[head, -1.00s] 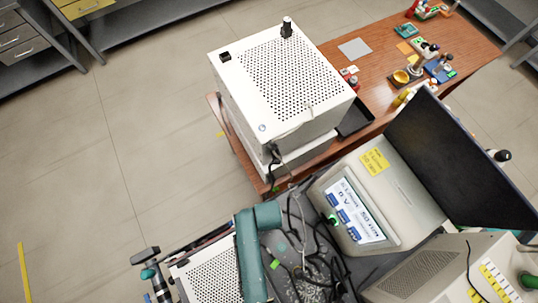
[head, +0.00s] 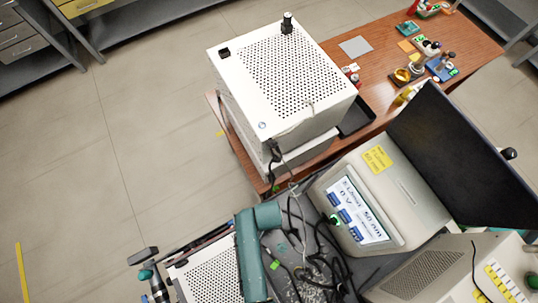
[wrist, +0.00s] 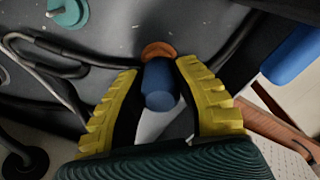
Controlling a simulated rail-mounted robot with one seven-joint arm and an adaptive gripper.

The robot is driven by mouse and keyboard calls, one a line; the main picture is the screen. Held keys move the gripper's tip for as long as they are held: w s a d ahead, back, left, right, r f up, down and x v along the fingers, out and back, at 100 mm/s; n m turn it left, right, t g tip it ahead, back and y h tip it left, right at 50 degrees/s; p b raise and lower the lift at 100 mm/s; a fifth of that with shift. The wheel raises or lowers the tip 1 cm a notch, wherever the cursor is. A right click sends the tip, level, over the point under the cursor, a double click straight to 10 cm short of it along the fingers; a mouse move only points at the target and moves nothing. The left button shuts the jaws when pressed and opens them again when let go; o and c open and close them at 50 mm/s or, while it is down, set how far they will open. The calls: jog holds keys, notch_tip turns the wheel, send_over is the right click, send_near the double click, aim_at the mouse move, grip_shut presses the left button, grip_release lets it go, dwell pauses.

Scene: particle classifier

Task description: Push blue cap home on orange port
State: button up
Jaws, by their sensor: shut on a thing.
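In the wrist view, the blue cap (wrist: 160,88) sits between the yellow ribbed fingers of my gripper (wrist: 158,78), which is shut on it. The orange port (wrist: 158,51) shows as a ring just past the far end of the cap. The cap is in line with the port and appears to meet it, but its body hides the joint, so I cannot tell how far it is on. In the head view, neither the cap nor the port can be made out.
Dark cables (wrist: 60,72) run close to the left finger. A teal round part (wrist: 68,12) lies upper left, and a larger blue part (wrist: 292,55) is at the right. In the head view, a white perforated box (head: 285,80) and a screen instrument (head: 385,190) stand nearby.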

jog(key=shift+s+f+b, duration=0.1)
jog(key=shift+f+b, duration=0.25)
jog(key=shift+f, duration=0.3)
jog(key=o, duration=1)
jog(key=shift+o, duration=0.2)
jog(key=shift+r, duration=0.1)
notch_tip(320, 180, up, 12)
